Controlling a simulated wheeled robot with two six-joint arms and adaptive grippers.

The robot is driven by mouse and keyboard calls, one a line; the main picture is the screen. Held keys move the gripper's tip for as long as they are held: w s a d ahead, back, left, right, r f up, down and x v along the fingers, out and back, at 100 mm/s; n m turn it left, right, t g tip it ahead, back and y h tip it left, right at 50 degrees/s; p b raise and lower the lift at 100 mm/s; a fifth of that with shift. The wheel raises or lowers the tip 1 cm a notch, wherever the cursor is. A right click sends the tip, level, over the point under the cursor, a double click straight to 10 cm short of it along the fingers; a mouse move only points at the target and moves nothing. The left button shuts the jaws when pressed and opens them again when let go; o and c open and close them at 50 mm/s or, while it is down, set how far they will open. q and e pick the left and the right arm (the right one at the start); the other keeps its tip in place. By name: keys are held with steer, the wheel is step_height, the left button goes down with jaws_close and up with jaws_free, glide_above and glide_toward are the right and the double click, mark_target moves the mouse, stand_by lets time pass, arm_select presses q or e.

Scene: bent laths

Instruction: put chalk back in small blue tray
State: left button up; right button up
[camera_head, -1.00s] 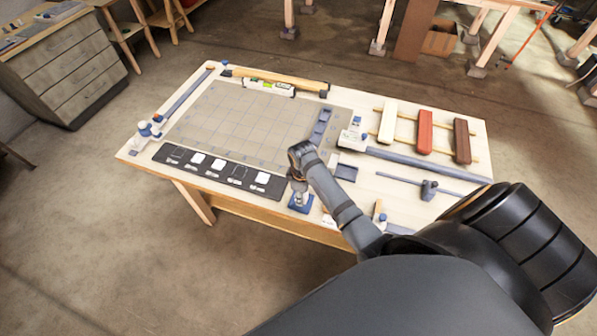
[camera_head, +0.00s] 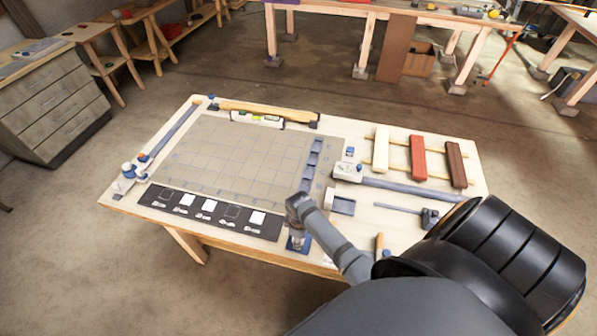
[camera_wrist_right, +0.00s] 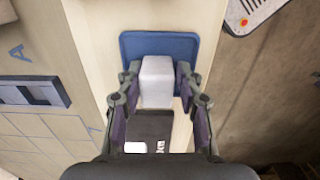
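The small blue tray (camera_head: 292,246) lies at the near edge of the workbench, under my right gripper (camera_head: 297,236). In the right wrist view the blue tray (camera_wrist_right: 128,48) is seen from above, with a white block of chalk (camera_wrist_right: 157,78) over it. The fingers of my right gripper (camera_wrist_right: 157,82) are on both sides of the chalk and appear to touch it. The chalk covers the tray's middle, so I cannot tell whether it rests on the tray floor. My left gripper is not in view.
A black strip with several pale and dark squares (camera_head: 160,196) lies left of the tray. A gridded mat (camera_head: 215,150) fills the bench's left half. A grey-blue open box (camera_head: 341,206) and a long bar (camera_head: 405,190) lie to the right.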

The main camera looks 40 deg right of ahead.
steer(key=shift+w+d+r, duration=0.1)
steer(key=shift+r, duration=0.15)
step_height(320, 180, up, 8)
steer(key=shift+f+b, duration=0.25)
steer(key=shift+b, duration=0.4)
step_height(320, 180, up, 3)
steer(key=shift+f, duration=0.1)
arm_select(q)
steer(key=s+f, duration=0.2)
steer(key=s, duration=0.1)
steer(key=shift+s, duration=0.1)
arm_select(e)
steer(key=shift+r, duration=0.65)
